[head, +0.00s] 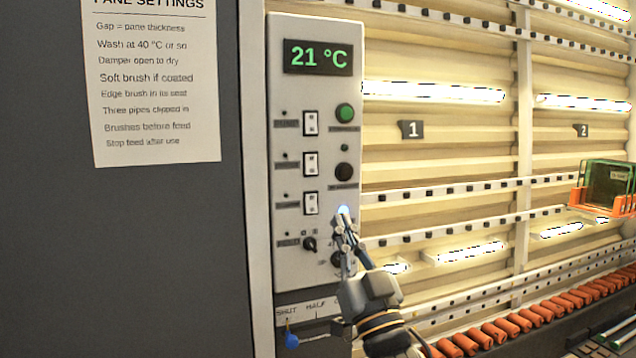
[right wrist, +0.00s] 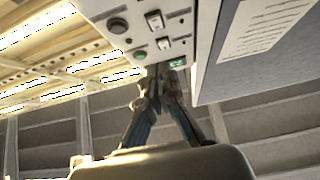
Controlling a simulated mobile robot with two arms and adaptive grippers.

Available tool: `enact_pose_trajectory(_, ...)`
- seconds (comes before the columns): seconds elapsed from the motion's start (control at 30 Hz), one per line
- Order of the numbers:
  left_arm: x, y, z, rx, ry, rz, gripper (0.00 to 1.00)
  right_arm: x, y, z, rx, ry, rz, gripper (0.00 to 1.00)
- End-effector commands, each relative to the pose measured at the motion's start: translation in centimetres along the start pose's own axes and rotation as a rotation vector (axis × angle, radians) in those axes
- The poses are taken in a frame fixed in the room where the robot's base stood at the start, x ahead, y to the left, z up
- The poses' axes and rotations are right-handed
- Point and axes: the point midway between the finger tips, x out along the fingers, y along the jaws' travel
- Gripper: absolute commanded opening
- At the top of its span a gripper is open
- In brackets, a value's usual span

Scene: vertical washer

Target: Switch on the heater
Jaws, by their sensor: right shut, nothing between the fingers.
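The control panel (head: 318,185) is a pale upright box with a green "21 °C" display (head: 318,57). Three white rocker switches stand in a column: top (head: 311,123), middle (head: 311,164) and bottom (head: 311,203). Their labels are too blurred to read, so I cannot tell which is the heater's. The small lamps beside them look dark. My right gripper (head: 344,222) is shut and empty, its fingertips in front of the lower panel, just right of the bottom switch. A bluish-white glow shows at the tips. In the right wrist view the fingers (right wrist: 160,72) point up at the panel (right wrist: 110,8). Whether they touch is unclear.
A green button (head: 345,113) and a black button (head: 343,172) are right of the switches. A black knob (head: 310,244) sits lower left; another is partly behind my gripper. A blue-handled lever (head: 291,340) is below. Orange rollers (head: 520,321) run along the right.

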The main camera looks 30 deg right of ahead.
Motion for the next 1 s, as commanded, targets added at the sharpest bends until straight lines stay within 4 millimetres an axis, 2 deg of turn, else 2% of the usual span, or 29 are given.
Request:
enact_pose_trajectory(0.13,-0.3,0.0,0.0,0.0,-0.001,0.0,0.0,0.4,0.0,0.0,0.0,-0.002,0.0,0.0)
enact_pose_trajectory(0.27,-1.2,0.0,0.0,0.001,-0.001,0.0,0.0,2.0,0.0,-0.3,0.001,-0.001,0.0,0.0)
enact_pose_trajectory(0.67,-5.6,0.0,-0.4,0.002,-0.003,0.001,0.0,10.5,0.0,-0.4,0.0,-0.003,-0.001,0.0)
enact_pose_trajectory(0.8,-6.2,0.0,-0.4,0.002,-0.003,0.001,0.0,11.7,-0.1,1.5,0.002,-0.006,0.0,0.0)
enact_pose_trajectory(1.0,-6.7,0.0,-0.4,0.002,-0.003,0.001,0.0,12.7,0.0,2.7,0.001,-0.004,0.0,0.0)
